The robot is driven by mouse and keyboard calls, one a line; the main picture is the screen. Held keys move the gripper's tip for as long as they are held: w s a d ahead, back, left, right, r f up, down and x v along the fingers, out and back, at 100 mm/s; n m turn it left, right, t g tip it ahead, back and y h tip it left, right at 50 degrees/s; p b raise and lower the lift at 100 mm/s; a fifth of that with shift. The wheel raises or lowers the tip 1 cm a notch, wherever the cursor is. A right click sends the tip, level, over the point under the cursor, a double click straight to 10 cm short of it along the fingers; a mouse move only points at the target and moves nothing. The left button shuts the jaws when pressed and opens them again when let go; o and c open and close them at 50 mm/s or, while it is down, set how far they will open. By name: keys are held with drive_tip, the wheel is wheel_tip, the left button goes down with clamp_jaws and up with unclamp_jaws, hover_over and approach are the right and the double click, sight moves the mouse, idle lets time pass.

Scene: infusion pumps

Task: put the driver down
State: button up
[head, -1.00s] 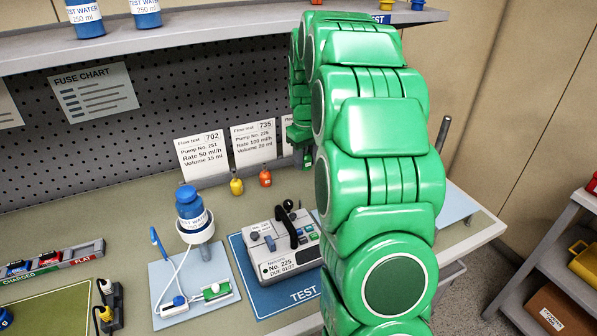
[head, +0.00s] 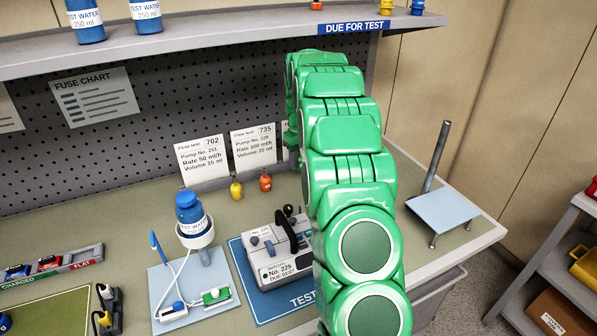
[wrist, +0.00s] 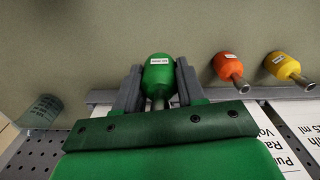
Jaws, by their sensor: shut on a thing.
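The driver with a green, labelled handle (wrist: 158,75) is between the two grey fingers of my gripper (wrist: 158,88) in the wrist view. The gripper is shut on it, and a short metal shaft shows below the handle. In the head view my green arm hides the gripper and this driver. An orange driver (head: 265,182) and a yellow driver (head: 236,189) stand at the back of the bench; they also show to the right of my gripper in the wrist view, orange (wrist: 229,66) nearer than yellow (wrist: 283,66).
A grey rail (wrist: 263,92) runs beside the drivers. Flow test cards (head: 203,161) stand behind them. A pump (head: 276,250) sits on the blue TEST mat (head: 247,269), close to my arm. A stand with a pale plate (head: 443,211) is at the bench's right end.

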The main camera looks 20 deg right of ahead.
sight(299, 179)
drive_tip(key=shift+w+d+f, duration=0.25)
drive_tip(key=shift+w+f, duration=0.55)
drive_tip(key=shift+f, duration=0.2)
drive_tip(key=shift+w+d+f, duration=0.2)
drive_tip(key=shift+w+f, duration=0.55)
drive_tip(key=shift+f, duration=1.75)
drive_tip(key=o, duration=1.1)
drive_tip(key=shift+f, duration=0.1)
drive_tip(key=shift+c, duration=0.2)
wheel_tip(299, 179, up, 8)
drive_tip(key=shift+f, duration=0.1)
